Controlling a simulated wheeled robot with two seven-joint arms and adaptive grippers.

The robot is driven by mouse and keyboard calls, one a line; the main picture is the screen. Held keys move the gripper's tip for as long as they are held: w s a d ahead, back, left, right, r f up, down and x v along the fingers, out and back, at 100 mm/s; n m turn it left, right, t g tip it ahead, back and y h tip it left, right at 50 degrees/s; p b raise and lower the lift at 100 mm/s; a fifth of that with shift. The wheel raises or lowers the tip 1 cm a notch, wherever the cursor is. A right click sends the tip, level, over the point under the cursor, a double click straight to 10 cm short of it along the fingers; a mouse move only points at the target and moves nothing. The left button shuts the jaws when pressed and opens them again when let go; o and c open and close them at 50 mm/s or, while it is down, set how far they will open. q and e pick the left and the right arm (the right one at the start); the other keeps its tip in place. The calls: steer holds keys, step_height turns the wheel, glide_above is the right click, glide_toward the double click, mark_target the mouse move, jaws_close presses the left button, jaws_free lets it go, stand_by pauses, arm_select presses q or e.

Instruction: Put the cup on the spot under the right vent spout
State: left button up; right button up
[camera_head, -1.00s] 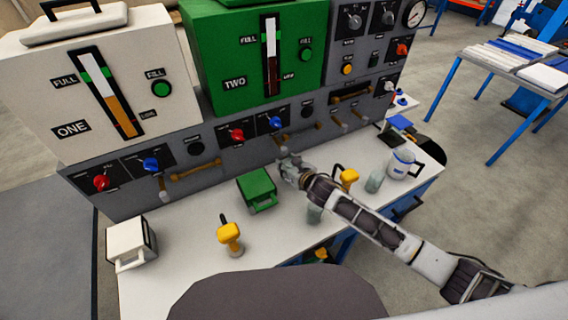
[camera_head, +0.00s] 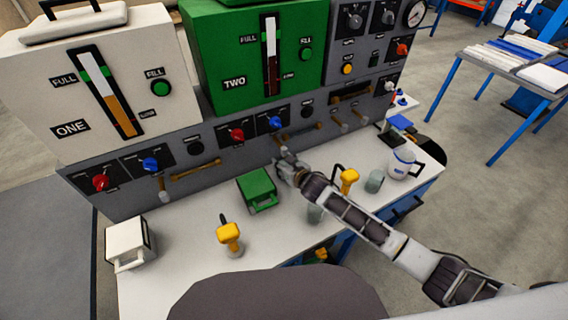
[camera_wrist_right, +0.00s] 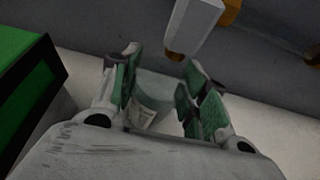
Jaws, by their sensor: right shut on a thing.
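My right gripper (camera_head: 287,162) is low over the bench, close to the front of the grey panel. In the wrist view its green-padded fingers (camera_wrist_right: 163,75) are around a pale translucent cup (camera_wrist_right: 153,98), shut on it. The cup is hidden behind the gripper in the head view. A grey spout (camera_wrist_right: 194,27) hangs from the panel just beyond the cup and fingers; the cup appears slightly short of it. Whether the cup touches the bench I cannot tell. My left gripper is out of view.
A green box (camera_head: 258,191) stands left of the gripper.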

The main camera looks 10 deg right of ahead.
steer(key=o, duration=1.1)
steer(key=shift+s+d, duration=0.1)
steer(key=v, duration=1.2)
steer(key=shift+p, duration=0.35)
